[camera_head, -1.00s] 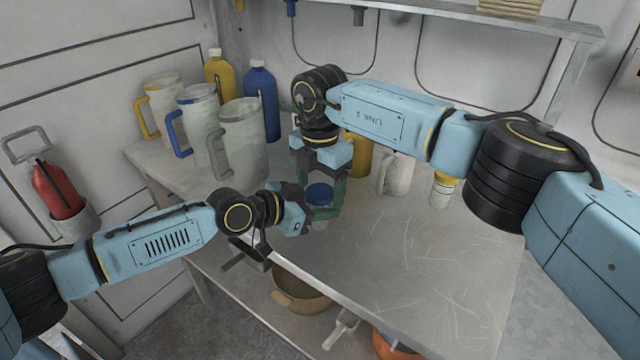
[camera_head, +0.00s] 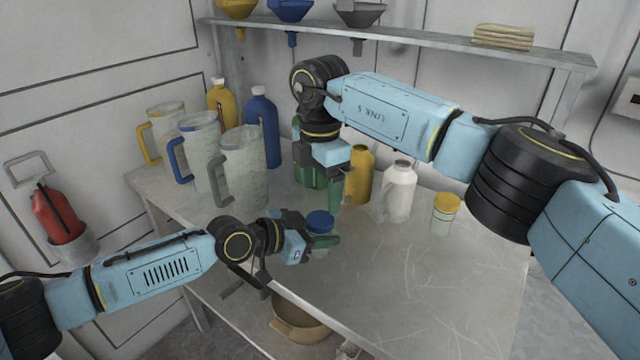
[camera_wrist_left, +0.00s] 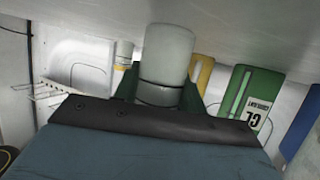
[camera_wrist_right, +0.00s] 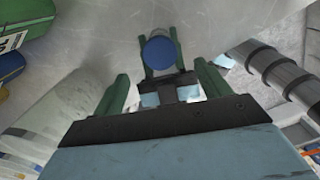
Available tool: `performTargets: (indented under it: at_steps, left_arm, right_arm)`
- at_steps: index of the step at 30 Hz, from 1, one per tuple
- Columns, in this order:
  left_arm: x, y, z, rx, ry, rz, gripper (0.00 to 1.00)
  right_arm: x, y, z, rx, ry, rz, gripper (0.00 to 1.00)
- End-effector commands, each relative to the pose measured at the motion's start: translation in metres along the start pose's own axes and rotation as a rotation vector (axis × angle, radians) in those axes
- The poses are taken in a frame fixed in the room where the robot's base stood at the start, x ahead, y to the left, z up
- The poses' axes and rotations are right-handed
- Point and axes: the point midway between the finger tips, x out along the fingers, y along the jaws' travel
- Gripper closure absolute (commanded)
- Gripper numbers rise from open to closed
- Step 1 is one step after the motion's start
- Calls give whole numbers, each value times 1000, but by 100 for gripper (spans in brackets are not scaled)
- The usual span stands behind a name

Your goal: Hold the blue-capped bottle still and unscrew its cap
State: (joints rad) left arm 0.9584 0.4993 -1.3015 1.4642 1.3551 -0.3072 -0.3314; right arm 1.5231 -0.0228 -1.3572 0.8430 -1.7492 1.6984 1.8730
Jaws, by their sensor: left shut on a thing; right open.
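The blue cap (camera_head: 320,222) sits on top of a pale, upright bottle near the table's front edge. In the left wrist view, which looks upside down, the bottle's whitish body (camera_wrist_left: 167,55) stands between green fingers; its cap is hidden there. My left gripper (camera_head: 320,241) is shut on the bottle's body from the left side. My right gripper (camera_head: 325,196) is open and empty, pointing down above the cap and apart from it. In the right wrist view the cap (camera_wrist_right: 160,52) shows beyond and between the spread fingers of my right gripper (camera_wrist_right: 164,85).
Several large pitchers (camera_head: 243,165) stand at the left, with a yellow bottle (camera_head: 220,105) and blue bottle (camera_head: 262,130) behind. A yellow container (camera_head: 358,176), white jug (camera_head: 398,192) and yellow-topped jar (camera_head: 443,214) stand right of my right gripper. The table's right front is clear.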

Motion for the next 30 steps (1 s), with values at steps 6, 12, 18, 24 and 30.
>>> performTargets:
  at_steps: [6, 12, 18, 24, 30]
  left_arm:
    - [0, 0, 0, 0, 0, 0, 100]
    - [0, 0, 0, 0, 0, 0, 100]
    - [0, 0, 0, 0, 0, 0, 100]
    - [0, 0, 0, 0, 0, 0, 100]
    - [0, 0, 0, 0, 0, 0, 100]
  right_arm:
    - [37, -1, 0, -1, 0, -3, 24]
    - [58, 0, 0, -1, 0, -1, 24]
    - [62, 0, 0, -2, -1, 0, 24]
    - [62, 0, 0, -2, -1, 0, 29]
    - [62, 0, 0, -2, -1, 0, 55]
